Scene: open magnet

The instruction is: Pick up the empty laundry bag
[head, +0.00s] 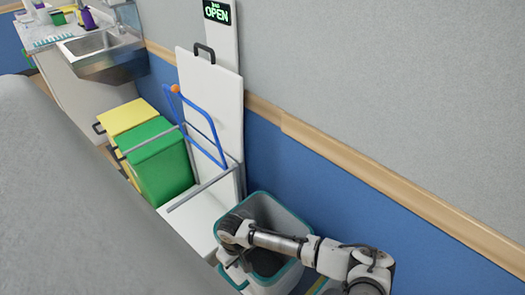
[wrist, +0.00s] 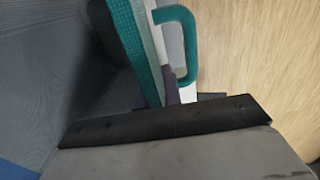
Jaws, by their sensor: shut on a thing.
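The laundry bag (head: 272,212) is a grey, open-topped bag with a teal rim, standing at the lower middle of the head view beside the blue wall. Its dark inside looks empty where it shows. My arm reaches over it from the right. My gripper (head: 236,262) is at its near left side, with the fingertips mostly hidden in the head view. In the wrist view, the teal rim and a teal handle (wrist: 190,30) lie right at my dark gripper (wrist: 172,100). My gripper is shut on the bag's edge; the exact grip point is partly hidden.
A white trolley (head: 190,208) with a blue handle stands left of the bag. Green (head: 160,165) and yellow (head: 122,115) bins are beyond it. A sink (head: 95,42) is at the back left. A large grey surface (head: 60,200) fills the lower left.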

